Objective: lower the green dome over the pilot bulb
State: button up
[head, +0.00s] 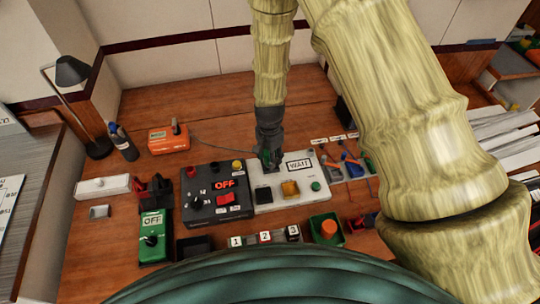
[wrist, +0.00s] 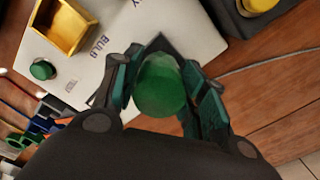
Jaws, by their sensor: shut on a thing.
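My gripper (head: 268,163) hangs over the upper left part of a white panel (head: 281,203) in the head view. In the wrist view, my gripper (wrist: 158,80) is shut on the green dome (wrist: 161,86), with a finger on each side of it. The dome is rounded and translucent-looking. The white panel (wrist: 185,85) lies under it, with the printed word BULB beside a dark square patch (wrist: 160,43) partly behind the dome. The pilot bulb cannot be seen. I cannot tell whether the dome touches the panel.
The white panel also carries a gold open box (head: 290,188), a green button (head: 315,186) and a WAIT display (head: 299,164). A black panel (head: 200,215) with a red OFF display stands to its left. A cable runs over the wood behind.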

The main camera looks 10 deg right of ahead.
jog(key=shift+f, duration=0.5)
dwell(0.4)
jog(key=o, duration=0.9)
jog(key=shift+r, duration=6)
jog(key=shift+r, duration=0.1)
